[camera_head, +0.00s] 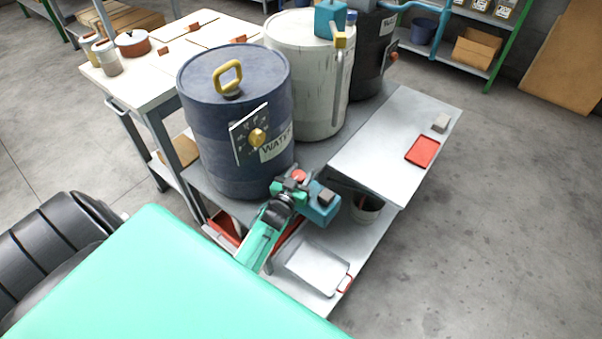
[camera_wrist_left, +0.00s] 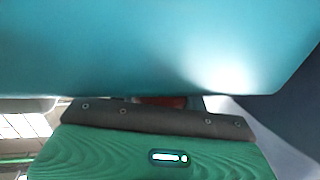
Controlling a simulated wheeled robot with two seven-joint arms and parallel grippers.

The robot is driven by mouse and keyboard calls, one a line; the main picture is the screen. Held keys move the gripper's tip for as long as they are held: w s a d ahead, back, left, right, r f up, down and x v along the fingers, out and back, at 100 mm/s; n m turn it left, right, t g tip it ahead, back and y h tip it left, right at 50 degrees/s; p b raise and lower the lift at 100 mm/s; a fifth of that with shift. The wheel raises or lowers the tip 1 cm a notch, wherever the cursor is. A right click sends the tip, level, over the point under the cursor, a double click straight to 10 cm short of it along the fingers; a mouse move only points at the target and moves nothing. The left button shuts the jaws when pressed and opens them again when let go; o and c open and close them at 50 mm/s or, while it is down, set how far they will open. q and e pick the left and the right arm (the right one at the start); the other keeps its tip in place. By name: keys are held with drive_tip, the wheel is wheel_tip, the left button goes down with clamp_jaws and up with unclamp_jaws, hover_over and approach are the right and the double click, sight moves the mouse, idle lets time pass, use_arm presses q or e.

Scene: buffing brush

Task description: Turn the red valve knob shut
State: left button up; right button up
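The blue drum (camera_head: 237,140) labelled "WATER" stands on the grey bench. A teal valve body (camera_head: 322,205) sits at its lower front. A red round part (camera_head: 299,176), apparently the valve knob, shows right beside my left gripper (camera_head: 286,190). The gripper's dark fingers are at the valve, covering part of it. Whether they are closed on the knob cannot be made out. In the left wrist view a teal surface (camera_wrist_left: 150,45) fills the top, very close. A sliver of red (camera_wrist_left: 165,102) shows between it and the dark finger pad. My right gripper is not in view.
A white drum (camera_head: 300,75) with a teal tap and a dark drum stand behind. A sloped grey panel (camera_head: 385,150) with a red tray (camera_head: 422,151) lies to the right. A bucket (camera_head: 367,208) and metal tray (camera_head: 318,265) sit below. Floor at right is clear.

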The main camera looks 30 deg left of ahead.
use_arm(q)
drive_tip(key=shift+m+h, duration=0.3)
drive_tip(key=shift+h, duration=0.2)
drive_tip(key=shift+r+m+h+p, duration=0.1)
drive_tip(key=shift+m+h+p, duration=0.4)
drive_tip(key=shift+h+p, duration=0.1)
drive_tip(key=m+h, duration=0.1)
drive_tip(key=h, duration=0.2)
drive_tip(key=shift+d+m, duration=0.15)
drive_tip(key=shift+m, duration=0.15)
drive_tip(key=shift+d+m+h, duration=0.15)
drive_tip(key=shift+m+h, duration=0.65)
drive_tip(key=shift+h, duration=0.2)
drive_tip(key=shift+d+m+g+h, duration=0.15)
drive_tip(key=shift+m+g+h, duration=0.45)
drive_tip(key=shift+h, duration=0.5)
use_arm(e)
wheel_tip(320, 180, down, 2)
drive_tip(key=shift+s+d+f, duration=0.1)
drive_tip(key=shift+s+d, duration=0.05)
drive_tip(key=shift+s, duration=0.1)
use_arm(q)
drive_tip(key=o, duration=1)
drive_tip(key=shift+c, duration=0.2)
